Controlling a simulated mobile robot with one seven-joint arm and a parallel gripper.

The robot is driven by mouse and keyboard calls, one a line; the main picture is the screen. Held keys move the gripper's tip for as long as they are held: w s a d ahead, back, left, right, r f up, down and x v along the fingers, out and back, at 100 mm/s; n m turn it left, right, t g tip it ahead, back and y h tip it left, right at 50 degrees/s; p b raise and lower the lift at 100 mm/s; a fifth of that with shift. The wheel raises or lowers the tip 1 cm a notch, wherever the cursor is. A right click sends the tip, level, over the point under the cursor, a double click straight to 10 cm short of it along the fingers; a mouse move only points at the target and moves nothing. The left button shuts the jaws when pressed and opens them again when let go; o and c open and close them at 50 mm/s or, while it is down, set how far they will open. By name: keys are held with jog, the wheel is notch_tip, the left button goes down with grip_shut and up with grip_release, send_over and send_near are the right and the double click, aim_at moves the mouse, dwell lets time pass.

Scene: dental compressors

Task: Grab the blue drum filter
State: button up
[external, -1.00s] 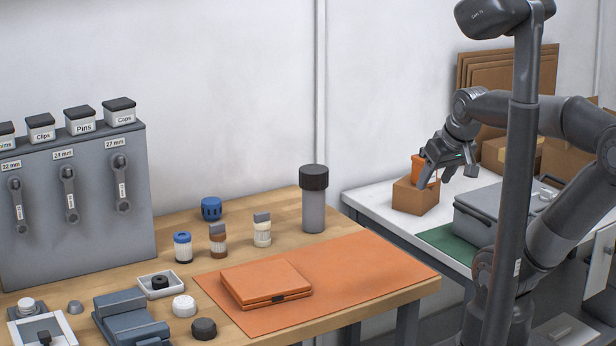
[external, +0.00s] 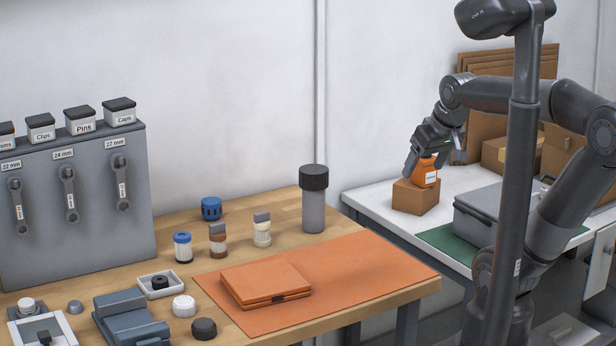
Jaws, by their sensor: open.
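A short blue slotted drum (external: 211,208) stands upright at the back of the wooden table. A white pleated cartridge with a blue cap (external: 183,247) stands in front of it, to the left. My gripper (external: 432,164) is open, far to the right of both, over the white table. Its fingers are at an orange container with a pale label (external: 427,175), which sits on a small cardboard box (external: 414,197). I cannot tell whether the fingers touch the container.
Brown-and-white (external: 218,241) and cream (external: 262,230) cartridges stand near the blue ones. A tall grey cylinder with a black cap (external: 314,200) stands to their right. An orange case (external: 266,283) lies on an orange mat (external: 385,275). A gap separates the two tables.

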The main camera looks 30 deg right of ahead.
jog(key=w+a+r, duration=0.2)
jog(key=w, duration=0.6)
jog(key=w+a+r, duration=0.2)
jog(key=w+r, duration=0.1)
jog(key=w, duration=0.4)
jog(key=n+g+y, duration=0.1)
jog(key=n, duration=0.1)
send_over(212, 201)
jog(key=s, duration=0.5)
notch_tip(212, 201, down, 19)
jog(key=x, duration=0.5)
jog(key=shift+w+d+f, duration=0.1)
jog(key=shift+w+f, duration=0.1)
jog(key=shift+w, duration=0.15)
jog(key=shift+d+x, duration=0.15)
jog(key=shift+x, duration=1.35)
jog(key=shift+d+x, duration=0.1)
jog(key=shift+x, duration=1.35)
jog(key=shift+w, duration=0.15)
jog(key=shift+c, duration=0.5)
